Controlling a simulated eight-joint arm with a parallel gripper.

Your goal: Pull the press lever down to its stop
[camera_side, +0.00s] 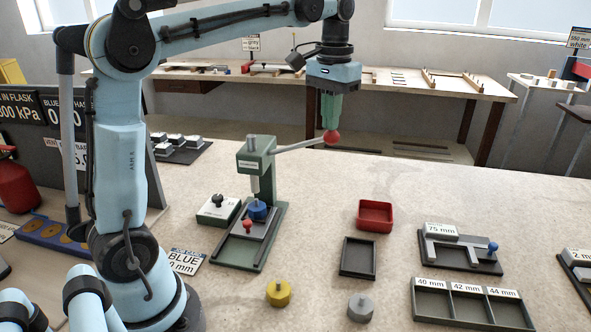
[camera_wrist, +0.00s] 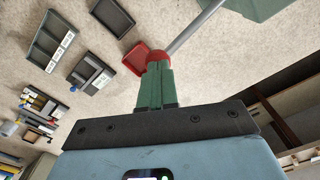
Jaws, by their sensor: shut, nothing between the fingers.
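The green press (camera_side: 257,158) stands on the table with its lever (camera_side: 300,145) reaching out to the right, rising slightly. The lever ends in a red ball knob (camera_side: 331,137). The lever rod (camera_wrist: 196,27) and red knob (camera_wrist: 157,58) also show in the wrist view. My gripper (camera_side: 331,124) has green fingers pointing down, shut, with the tips at the top of the knob. In the wrist view the fingertips (camera_wrist: 158,68) partly cover the knob; I cannot tell whether they touch it. Below the press ram sits a blue knobbed piece (camera_side: 257,210).
A red tray (camera_side: 375,216) and a dark tray (camera_side: 358,258) lie right of the press. A yellow weight (camera_side: 278,293) and a grey weight (camera_side: 360,307) stand in front. A labelled three-part tray (camera_side: 468,303) is at front right. The space under the knob looks clear.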

